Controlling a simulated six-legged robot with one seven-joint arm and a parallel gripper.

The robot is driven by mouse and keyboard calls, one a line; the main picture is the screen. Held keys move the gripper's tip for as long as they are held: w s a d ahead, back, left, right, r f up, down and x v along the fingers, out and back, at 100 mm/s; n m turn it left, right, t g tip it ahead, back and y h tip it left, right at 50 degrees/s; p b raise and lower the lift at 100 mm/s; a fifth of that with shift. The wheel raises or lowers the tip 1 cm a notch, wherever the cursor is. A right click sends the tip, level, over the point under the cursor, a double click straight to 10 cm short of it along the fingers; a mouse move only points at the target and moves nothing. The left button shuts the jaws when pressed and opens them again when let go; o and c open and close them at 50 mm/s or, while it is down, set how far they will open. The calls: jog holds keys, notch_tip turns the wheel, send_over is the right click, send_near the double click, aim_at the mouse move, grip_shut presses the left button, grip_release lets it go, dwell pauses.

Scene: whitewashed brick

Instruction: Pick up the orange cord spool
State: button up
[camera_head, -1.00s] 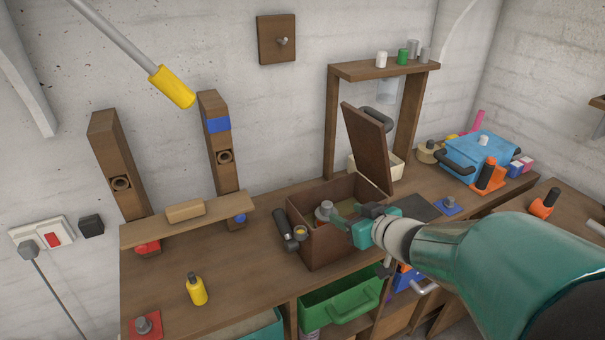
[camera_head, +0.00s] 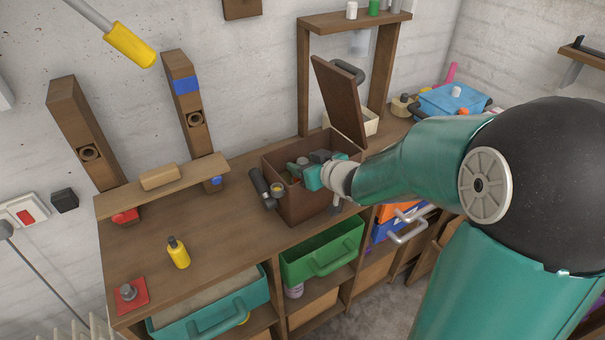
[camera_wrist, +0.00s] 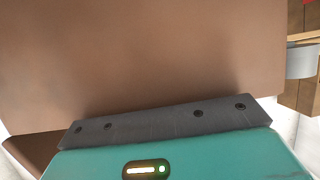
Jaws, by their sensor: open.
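I cannot make out an orange cord spool for certain in either current view. In the head view my gripper (camera_head: 297,168) is open over the mouth of a brown box (camera_head: 302,207), whose lid (camera_head: 338,98) stands raised behind it. The box's inside is mostly hidden by my gripper and the front wall. In the wrist view a plain brown panel (camera_wrist: 150,60) fills most of the picture, close beyond the dark bar and teal body of my gripper; my fingertips do not show there.
A black cylinder (camera_head: 258,181) stands against the box's left side. A green drawer (camera_head: 322,250) is pulled out below, and a teal drawer (camera_head: 213,318) sits further left. A yellow bottle (camera_head: 178,254) and a red plate (camera_head: 131,295) are on the bench, with clear wood between.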

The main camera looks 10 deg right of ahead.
jog(key=shift+s+d+f, duration=0.15)
jog(key=shift+f, duration=0.1)
grip_shut()
jog(key=shift+r, duration=0.1)
jog(key=shift+r, duration=0.25)
jog(key=r, duration=0.3)
jog(key=shift+s+r, duration=0.25)
jog(key=s+d+r, duration=0.2)
jog(key=s+r, duration=0.7)
jog(key=s, duration=0.4)
